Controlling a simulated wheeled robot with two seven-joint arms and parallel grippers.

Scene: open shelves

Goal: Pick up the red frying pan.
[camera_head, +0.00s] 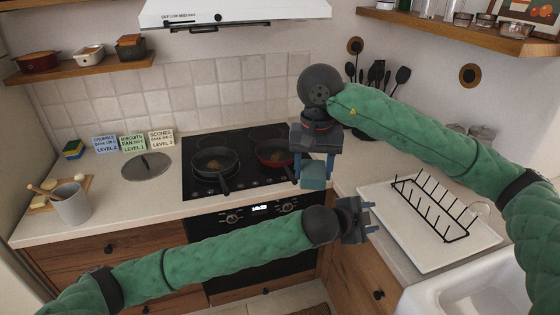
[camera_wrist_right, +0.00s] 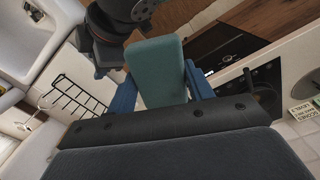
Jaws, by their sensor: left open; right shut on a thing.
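The red frying pan (camera_head: 271,153) sits on the black cooktop, on the right side. Its right part is hidden behind my right gripper. My right gripper (camera_head: 313,172) is in front of and to the right of the pan, shut on a teal block (camera_wrist_right: 158,72). The block sits between the blue fingers in the right wrist view, apart from the worktop as far as I can tell. My left gripper (camera_head: 369,216) is open and empty, lower and further right, in front of the counter corner.
A dark frying pan (camera_head: 214,162) stands left of the red one on the cooktop (camera_head: 200,188). A black dish rack (camera_head: 432,208) on a white board stands right. A grey cup (camera_head: 72,204) and a round lid (camera_head: 146,165) are on the left counter.

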